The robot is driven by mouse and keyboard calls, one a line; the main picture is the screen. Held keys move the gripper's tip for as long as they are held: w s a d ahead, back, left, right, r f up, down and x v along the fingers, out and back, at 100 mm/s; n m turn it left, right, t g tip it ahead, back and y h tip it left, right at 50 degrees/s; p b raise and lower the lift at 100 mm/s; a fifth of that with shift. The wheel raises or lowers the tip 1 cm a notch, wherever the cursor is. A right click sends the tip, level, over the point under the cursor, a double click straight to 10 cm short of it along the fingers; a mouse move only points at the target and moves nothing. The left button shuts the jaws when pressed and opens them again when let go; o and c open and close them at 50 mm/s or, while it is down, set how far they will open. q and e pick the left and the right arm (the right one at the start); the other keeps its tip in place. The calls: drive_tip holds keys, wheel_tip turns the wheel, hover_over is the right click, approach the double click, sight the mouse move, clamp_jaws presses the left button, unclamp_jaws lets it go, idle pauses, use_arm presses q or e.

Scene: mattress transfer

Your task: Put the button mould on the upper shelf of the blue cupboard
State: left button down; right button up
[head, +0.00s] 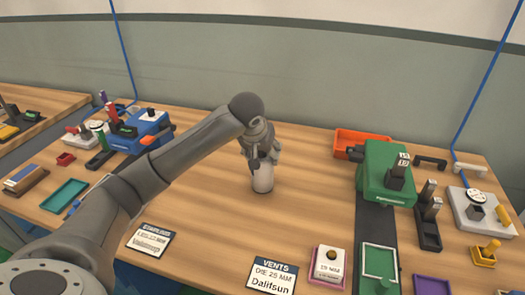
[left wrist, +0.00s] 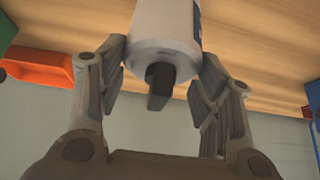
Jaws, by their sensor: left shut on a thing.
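My left gripper (head: 264,156) is over the middle of the wooden table, pointing down, shut on a white cylinder (head: 262,180). In the left wrist view the same cylinder (left wrist: 165,35) sits between the two fingers (left wrist: 163,90), with a dark nub at its near end. In the head view the cylinder looks upright, at or just above the table top; I cannot tell whether it touches. I cannot tell whether this cylinder is the button mould. The blue cupboard is not in view. My right gripper is not in view.
A green press (head: 384,172), an orange tray (head: 360,142) and a pink-based block (head: 328,265) stand to the right. A blue press (head: 142,130) and a teal tray (head: 64,195) are at left. Label cards (head: 272,276) lie in front. Table around the cylinder is clear.

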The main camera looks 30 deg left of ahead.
use_arm(q)
drive_tip(key=shift+c, duration=2.1)
unclamp_jaws()
drive_tip(key=shift+f, duration=0.1)
